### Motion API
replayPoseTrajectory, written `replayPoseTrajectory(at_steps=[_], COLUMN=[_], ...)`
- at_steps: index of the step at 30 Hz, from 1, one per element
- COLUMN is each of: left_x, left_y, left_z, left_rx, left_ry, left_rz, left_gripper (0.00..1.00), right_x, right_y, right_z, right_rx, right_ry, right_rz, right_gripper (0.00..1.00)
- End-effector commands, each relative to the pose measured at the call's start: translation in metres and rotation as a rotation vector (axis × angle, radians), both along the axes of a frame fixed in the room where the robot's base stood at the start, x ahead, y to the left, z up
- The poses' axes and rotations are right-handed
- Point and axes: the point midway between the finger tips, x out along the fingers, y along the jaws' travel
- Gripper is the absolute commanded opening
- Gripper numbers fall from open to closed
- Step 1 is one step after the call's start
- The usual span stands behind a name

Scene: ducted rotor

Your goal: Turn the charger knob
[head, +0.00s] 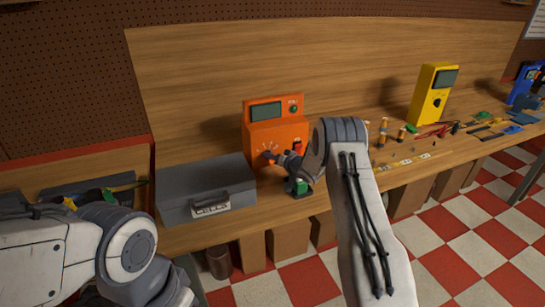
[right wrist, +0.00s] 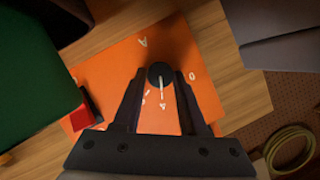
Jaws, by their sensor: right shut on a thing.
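The orange charger (head: 277,133) stands upright on the wooden bench, with a grey-green display and a small green button at its top. Its dark round knob (right wrist: 160,72) shows in the right wrist view, with a white pointer line on it and white marks around it. My right gripper (head: 270,157) reaches the charger's front face from the right. Its two fingers (right wrist: 160,88) are on either side of the knob and shut on it. My left arm is at the lower left of the head view, and its gripper is not in view.
A grey box labelled CELLS (head: 205,188) stands left of the charger. A green-topped block (head: 299,187) is close below my right wrist. A red switch (head: 297,147) is on the charger. A yellow device (head: 434,94) and scattered tools are farther right.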

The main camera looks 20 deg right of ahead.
Motion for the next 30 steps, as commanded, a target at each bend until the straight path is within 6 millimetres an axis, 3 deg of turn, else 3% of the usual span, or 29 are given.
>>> replayPoseTrajectory(at_steps=[7, 8, 9, 10, 22, 30], left_x=[0.000, 0.000, 0.000, 0.000, 0.000, 0.000], left_y=[0.000, 0.000, 0.000, 0.000, 0.000, 0.000], left_z=[0.000, 0.000, 0.000, 0.000, -0.002, -0.012], left_rx=[0.000, 0.000, 0.000, 0.000, 0.000, 0.000], left_ry=[0.000, 0.000, 0.000, 0.000, 0.000, 0.000], left_rz=[0.000, 0.000, 0.000, 0.000, 0.000, 0.000], left_gripper=[0.50, 0.50, 0.50, 0.50, 0.50, 0.50], right_x=[0.001, 0.001, 0.001, 0.001, -0.004, -0.041], right_y=[-0.002, -0.002, -0.002, -0.002, -0.002, -0.013], right_z=[0.002, 0.003, 0.002, 0.002, 0.002, 0.015], right_rx=[0.000, 0.000, 0.000, 0.000, -0.001, -0.001], right_ry=[-0.006, -0.006, -0.006, -0.005, -0.002, -0.002], right_rz=[-0.004, -0.004, -0.004, -0.004, -0.003, -0.006], right_gripper=[0.00, 0.49, 0.65, 0.72, 0.72, 0.72])
